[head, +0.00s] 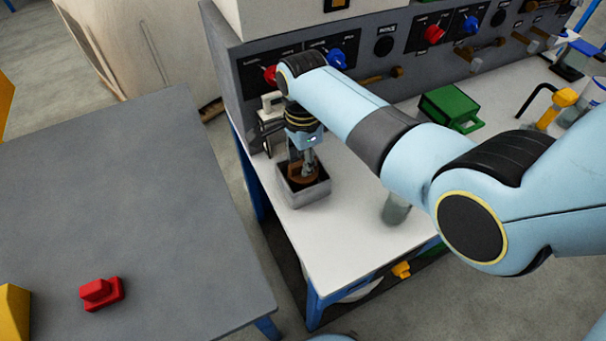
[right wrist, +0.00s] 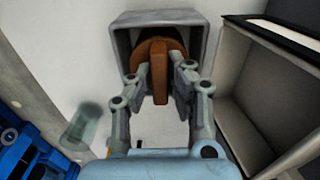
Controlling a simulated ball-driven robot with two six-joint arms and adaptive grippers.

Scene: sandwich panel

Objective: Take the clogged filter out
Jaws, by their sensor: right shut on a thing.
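The brown clogged filter (head: 303,175), a round piece with a raised grip bar, is at the mouth of a small grey open box (head: 304,198) on the white bench. In the right wrist view the filter (right wrist: 160,62) shows against the dark inside of the box (right wrist: 122,38). How deep it sits is unclear. My right gripper (head: 309,160) points down over the box and is shut on the filter's grip bar, one finger on each side, in the right wrist view (right wrist: 160,84). My left gripper is not in view.
A panel (head: 390,45) with red and blue knobs stands behind the box. A green box (head: 449,107), a translucent cylinder (head: 396,211) and a yellow-handled tool (head: 557,105) are on the bench. The grey table (head: 130,190) at left holds a red block (head: 101,293) and is mostly clear.

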